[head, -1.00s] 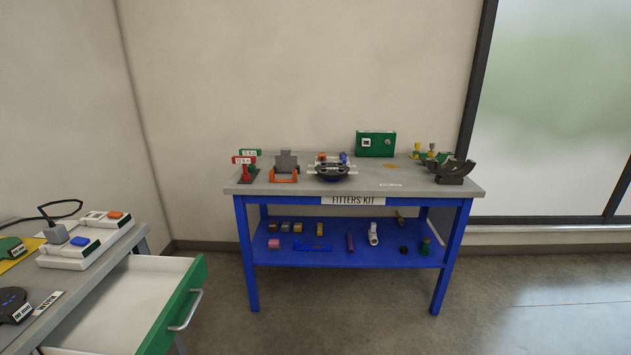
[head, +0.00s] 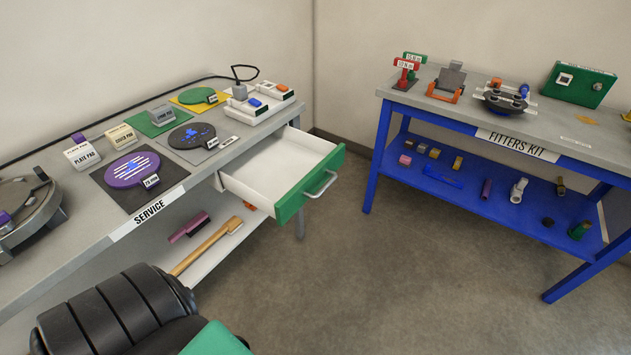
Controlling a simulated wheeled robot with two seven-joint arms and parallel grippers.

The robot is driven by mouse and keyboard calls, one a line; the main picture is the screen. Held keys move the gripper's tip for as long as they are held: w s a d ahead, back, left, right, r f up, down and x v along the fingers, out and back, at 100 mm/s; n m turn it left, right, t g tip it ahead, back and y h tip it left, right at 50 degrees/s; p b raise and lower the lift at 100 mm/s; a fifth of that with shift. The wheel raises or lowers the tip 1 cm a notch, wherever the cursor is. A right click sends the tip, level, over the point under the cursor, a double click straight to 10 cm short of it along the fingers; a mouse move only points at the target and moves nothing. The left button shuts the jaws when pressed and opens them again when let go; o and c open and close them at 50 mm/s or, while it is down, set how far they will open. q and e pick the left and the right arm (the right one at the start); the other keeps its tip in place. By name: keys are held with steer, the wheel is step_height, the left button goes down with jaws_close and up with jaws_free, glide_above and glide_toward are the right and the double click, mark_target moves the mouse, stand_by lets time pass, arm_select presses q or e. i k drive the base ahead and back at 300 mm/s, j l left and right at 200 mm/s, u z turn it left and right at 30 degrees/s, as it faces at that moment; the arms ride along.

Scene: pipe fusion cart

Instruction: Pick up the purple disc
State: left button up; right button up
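The purple disc (head: 132,169) lies flat on a dark square mat (head: 170,183) on the grey service bench at the left in the head view. A black, ribbed part of my own arm shows at the bottom left, in front of the bench. Neither of my grippers is in view.
The service bench (head: 75,235) has an open drawer (head: 282,168) sticking out at its right end. Plate pad and cover pad blocks stand behind the disc. A blue fitters kit table (head: 455,120) stands at the right. The floor (head: 330,270) between is clear.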

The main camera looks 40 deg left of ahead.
mark_target(141, 168)
steer(key=u, duration=2.2)
